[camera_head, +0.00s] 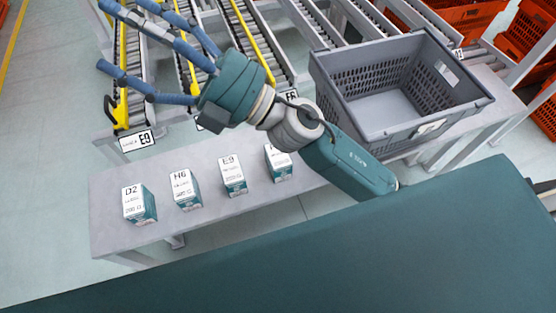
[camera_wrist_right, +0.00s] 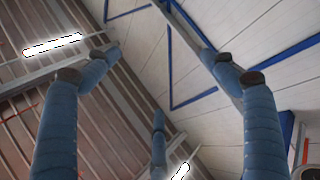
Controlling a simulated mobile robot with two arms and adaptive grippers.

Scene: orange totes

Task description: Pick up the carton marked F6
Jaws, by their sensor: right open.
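Several white-and-teal cartons stand in a row on the grey bench (camera_head: 110,215). They are marked D2 (camera_head: 139,204), H6 (camera_head: 186,189) and E9 (camera_head: 232,174). The rightmost carton (camera_head: 280,166) is partly behind my right arm, and its mark is mostly covered, so I cannot read it. My right gripper (camera_head: 125,35) is raised at the upper left, away from the cartons. Its blue fingers are spread and empty. In the right wrist view the gripper (camera_wrist_right: 160,78) points at the ceiling, with nothing between the fingers. My left gripper is not in view.
A grey perforated tote (camera_head: 330,85) stands on the bench, right of the cartons. Yellow-edged roller conveyors (camera_head: 185,75) lie behind the bench, with a sign marked E9 (camera_head: 136,141). Orange totes (camera_head: 470,18) are stacked at the right. Open floor (camera_head: 40,200) lies left of the bench.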

